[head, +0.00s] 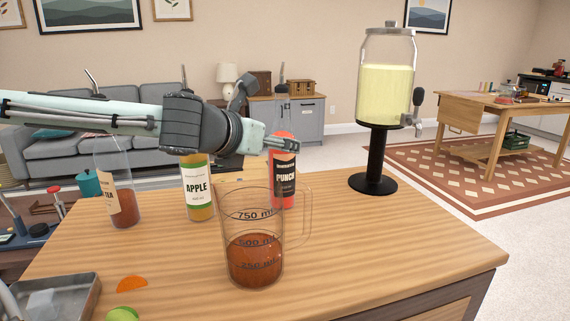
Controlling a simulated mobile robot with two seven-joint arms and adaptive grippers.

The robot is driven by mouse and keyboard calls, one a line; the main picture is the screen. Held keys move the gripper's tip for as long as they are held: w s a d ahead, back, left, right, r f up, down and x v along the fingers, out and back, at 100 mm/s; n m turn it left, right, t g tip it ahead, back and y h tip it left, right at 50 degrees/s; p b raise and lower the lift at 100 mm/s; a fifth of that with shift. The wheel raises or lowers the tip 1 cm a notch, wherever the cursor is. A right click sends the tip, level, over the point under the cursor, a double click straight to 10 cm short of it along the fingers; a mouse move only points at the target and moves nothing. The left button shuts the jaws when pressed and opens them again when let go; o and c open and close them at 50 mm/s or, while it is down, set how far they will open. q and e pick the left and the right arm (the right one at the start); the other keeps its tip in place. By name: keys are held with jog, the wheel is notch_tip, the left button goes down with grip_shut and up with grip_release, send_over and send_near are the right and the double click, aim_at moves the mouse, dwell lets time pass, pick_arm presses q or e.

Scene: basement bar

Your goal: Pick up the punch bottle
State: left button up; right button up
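The punch bottle (284,180), red with a black label reading "PUNCH", is upright at the back of the wooden counter (400,240), behind the measuring jug. My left gripper (282,144) comes in from the left at the height of the bottle's upper part. One finger lies across the front of the bottle. The other finger is hidden, so I cannot tell whether the gripper is closed on it. The bottle's base is partly behind the jug's clear wall, and I cannot tell whether it touches the counter. My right gripper is not in view.
The clear measuring jug (254,262) holds reddish-brown liquid in front of the bottle. The apple bottle (197,190) and a tea carafe (118,190) stand left. A drink dispenser (388,80) on a black stand is right. A metal tray (62,298) sits front left. The counter's right front is clear.

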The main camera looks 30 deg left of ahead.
pick_arm(q)
jog(key=b+x, duration=0.1)
jog(key=x, duration=0.4)
jog(key=shift+w+a+f, duration=0.15)
jog(key=shift+w+f, duration=0.1)
jog(key=shift+w, duration=0.05)
jog(key=c, duration=1)
grip_shut()
jog(key=shift+w+r, duration=0.1)
jog(key=shift+r, duration=0.1)
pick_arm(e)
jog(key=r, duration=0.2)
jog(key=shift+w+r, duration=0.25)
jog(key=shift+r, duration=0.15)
